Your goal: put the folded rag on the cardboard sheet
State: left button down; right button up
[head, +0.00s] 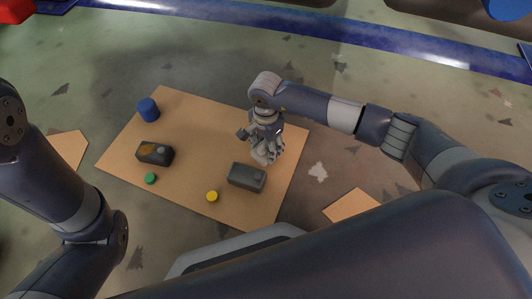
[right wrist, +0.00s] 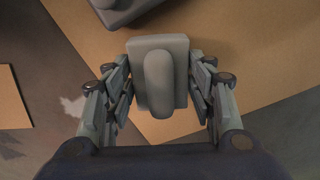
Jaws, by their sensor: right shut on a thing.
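The tan cardboard sheet (head: 205,140) lies flat on the floor in the head view. My right gripper (head: 266,150) is over the sheet's right part, pointing down. It is shut on a light grey pad with a rounded raised ridge, which I take to be the folded rag (right wrist: 160,85). In the head view the rag (head: 262,158) is partly hidden by the fingers. Cardboard shows around it in the right wrist view; I cannot tell whether it touches the sheet. My left arm is at the left; its gripper is out of view.
The sheet's middle is clear.

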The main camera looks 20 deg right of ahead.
aim_at(266, 152)
jog(key=shift+f+b, duration=0.85)
jog(key=shift+f, duration=0.65)
jog(key=shift+f, duration=0.15)
jog(key=o, duration=1.1)
notch_tip(266, 152, up, 12)
jog(key=p, duration=0.9)
jog(key=shift+r, duration=0.2)
